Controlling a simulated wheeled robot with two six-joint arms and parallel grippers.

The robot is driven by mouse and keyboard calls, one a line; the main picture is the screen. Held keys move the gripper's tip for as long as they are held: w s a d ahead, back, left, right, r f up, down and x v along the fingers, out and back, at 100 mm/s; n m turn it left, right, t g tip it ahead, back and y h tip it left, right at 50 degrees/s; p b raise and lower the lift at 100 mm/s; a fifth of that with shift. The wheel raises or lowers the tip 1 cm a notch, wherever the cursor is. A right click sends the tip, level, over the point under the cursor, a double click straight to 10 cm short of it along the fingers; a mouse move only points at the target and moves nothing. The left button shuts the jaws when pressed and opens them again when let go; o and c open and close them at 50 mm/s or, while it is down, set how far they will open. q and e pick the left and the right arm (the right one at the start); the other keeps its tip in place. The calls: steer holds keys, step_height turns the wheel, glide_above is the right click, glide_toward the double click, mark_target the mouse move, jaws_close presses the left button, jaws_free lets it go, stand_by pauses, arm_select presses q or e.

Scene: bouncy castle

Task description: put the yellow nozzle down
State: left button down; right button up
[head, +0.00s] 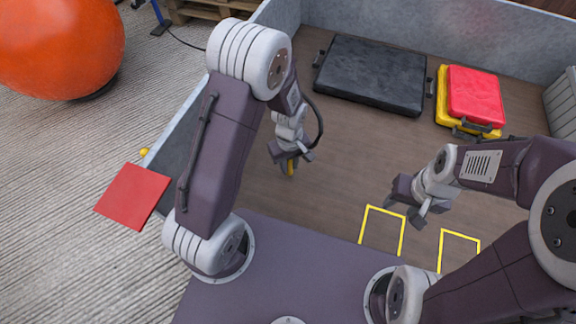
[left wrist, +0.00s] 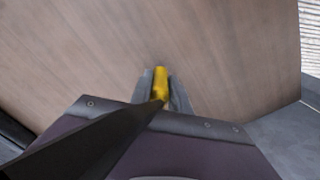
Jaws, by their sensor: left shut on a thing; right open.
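The yellow nozzle (left wrist: 160,82) is held between the fingers of my left gripper (left wrist: 163,92) in the left wrist view, over the brown wooden floor. I cannot tell whether the nozzle touches the floor. My right gripper (head: 405,212) is open and empty, above the floor near two yellow outlined rectangles (head: 383,210).
A black case (head: 372,75) and a red pad (head: 474,95) on a yellow one (head: 440,100) lie at the back. Grey walls (head: 420,22) edge the brown floor (head: 335,150). A red square (head: 132,196) and an orange ball (head: 60,45) are at the left. The middle floor is clear.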

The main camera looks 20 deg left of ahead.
arm_select(q)
steer(key=shift+s+d+r, duration=0.1)
steer(key=shift+r, duration=0.1)
steer(key=shift+f, duration=0.2)
steer(key=c, duration=1.3)
jaws_free()
steer(key=shift+o, duration=0.2)
